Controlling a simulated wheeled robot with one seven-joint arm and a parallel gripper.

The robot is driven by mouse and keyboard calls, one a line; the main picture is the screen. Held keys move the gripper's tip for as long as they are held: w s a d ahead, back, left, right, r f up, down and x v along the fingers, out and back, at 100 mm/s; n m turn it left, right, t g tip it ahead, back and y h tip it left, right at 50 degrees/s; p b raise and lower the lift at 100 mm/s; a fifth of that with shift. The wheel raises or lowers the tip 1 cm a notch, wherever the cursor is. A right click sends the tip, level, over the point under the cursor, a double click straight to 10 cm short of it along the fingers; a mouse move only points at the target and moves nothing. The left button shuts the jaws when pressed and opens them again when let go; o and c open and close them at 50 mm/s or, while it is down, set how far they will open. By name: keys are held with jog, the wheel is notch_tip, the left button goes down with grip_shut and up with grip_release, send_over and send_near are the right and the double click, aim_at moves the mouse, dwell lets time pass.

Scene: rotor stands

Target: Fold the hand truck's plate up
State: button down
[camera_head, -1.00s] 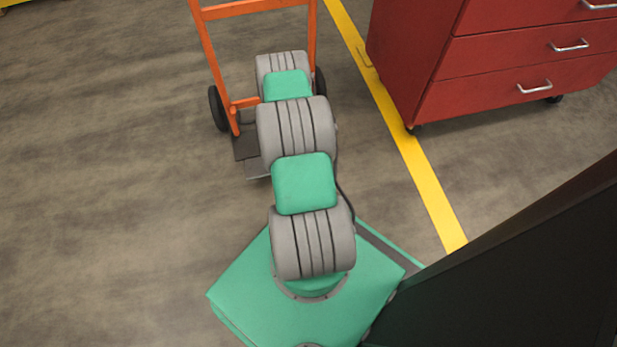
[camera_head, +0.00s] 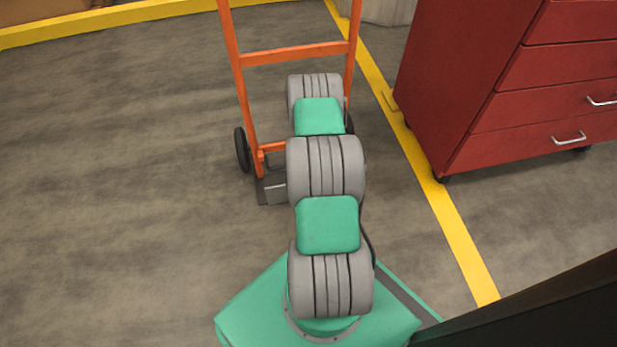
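The orange hand truck (camera_head: 245,90) stands upright on the floor beyond my arm, with a black wheel (camera_head: 242,150) showing at its lower left. Part of its grey plate (camera_head: 276,192) shows low at the frame's foot, beside a dark part (camera_head: 262,190). The rest of the plate is hidden behind my grey and green arm, so I cannot tell its full angle. My arm reaches forward over the lower part of the truck.
A red drawer cabinet (camera_head: 480,100) on casters stands to the right of the truck. A yellow floor line (camera_head: 455,225) runs between them. Another yellow strip (camera_head: 60,33) crosses the far left. The floor (camera_head: 120,180) left of the truck is clear.

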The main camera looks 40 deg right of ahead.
jog(key=shift+w+d, duration=0.1)
jog(key=shift+w, duration=0.05)
jog(key=c, duration=1.5)
grip_release()
jog(key=a+p+v, duration=0.1)
jog(key=p+v, duration=0.1)
jog(key=v, duration=0.5)
jog(key=shift+w+d+r+p, duration=0.15)
jog(key=shift+d+r+p, duration=0.2)
jog(key=shift+d+r, duration=0.1)
jog(key=shift+c, duration=0.2)
